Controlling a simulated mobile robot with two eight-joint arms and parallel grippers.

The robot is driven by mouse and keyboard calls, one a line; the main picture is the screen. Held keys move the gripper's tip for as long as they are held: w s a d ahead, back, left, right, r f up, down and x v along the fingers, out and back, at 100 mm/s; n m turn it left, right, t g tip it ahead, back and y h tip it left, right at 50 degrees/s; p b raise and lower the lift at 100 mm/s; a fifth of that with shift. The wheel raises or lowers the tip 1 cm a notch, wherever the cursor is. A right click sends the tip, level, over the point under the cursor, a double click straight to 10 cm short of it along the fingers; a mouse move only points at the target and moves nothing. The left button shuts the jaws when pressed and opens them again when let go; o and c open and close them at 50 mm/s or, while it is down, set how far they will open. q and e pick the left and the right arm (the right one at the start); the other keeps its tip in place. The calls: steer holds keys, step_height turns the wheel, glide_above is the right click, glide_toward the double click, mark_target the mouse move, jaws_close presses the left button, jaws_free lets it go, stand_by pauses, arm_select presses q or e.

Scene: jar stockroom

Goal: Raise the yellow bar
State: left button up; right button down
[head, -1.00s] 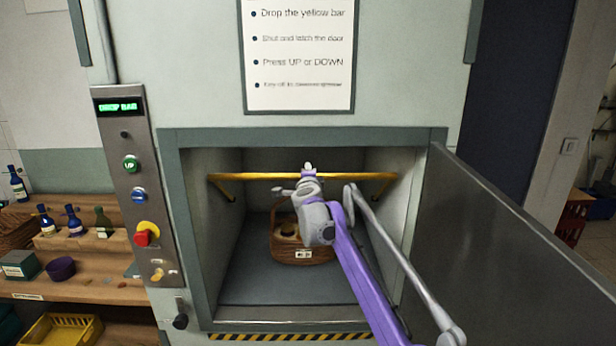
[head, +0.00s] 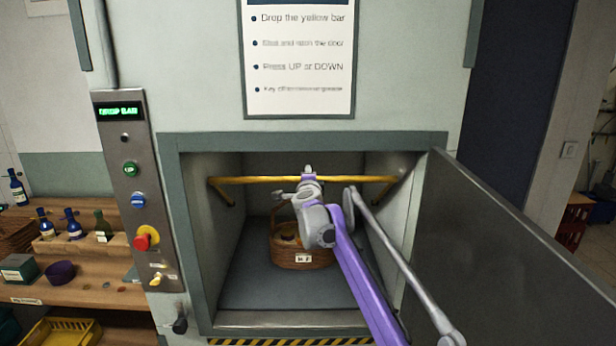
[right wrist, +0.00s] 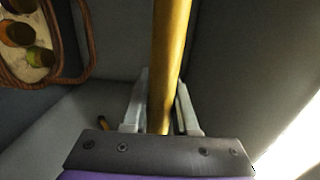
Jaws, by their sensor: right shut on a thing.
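The yellow bar (head: 260,180) spans the open lift compartment near its top, roughly level, with a bent bracket at each end by the side walls. My right gripper (head: 307,172) reaches in from the front and is shut on the bar near its middle. In the right wrist view the bar (right wrist: 170,50) runs between the two fingers of the right gripper (right wrist: 163,85). My left gripper is in neither view.
A wicker basket (head: 290,258) holding jars stands on the compartment floor below my arm. The compartment door (head: 510,250) hangs open at the right. The control panel (head: 140,200) is on the left, its display reading "DROP BAR". Shelves with bottles (head: 72,224) stand further left.

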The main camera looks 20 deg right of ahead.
steer(key=shift+f, duration=0.1)
stand_by(0.4)
steer(key=c, duration=1)
jaws_free()
steer(key=shift+w, duration=0.1)
steer(key=o, duration=0.3)
steer(key=shift+w+d+f, duration=0.1)
steer(key=shift+w, duration=0.1)
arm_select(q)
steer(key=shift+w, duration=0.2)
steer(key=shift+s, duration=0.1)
arm_select(e)
steer(key=shift+s, duration=0.15)
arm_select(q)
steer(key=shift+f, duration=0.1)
arm_select(e)
steer(key=shift+s, duration=0.1)
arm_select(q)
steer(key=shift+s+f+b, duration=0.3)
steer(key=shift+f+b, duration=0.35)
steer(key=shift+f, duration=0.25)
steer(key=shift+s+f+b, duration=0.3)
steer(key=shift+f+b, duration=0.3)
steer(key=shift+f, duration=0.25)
arm_select(e)
steer(key=shift+v, duration=5.35)
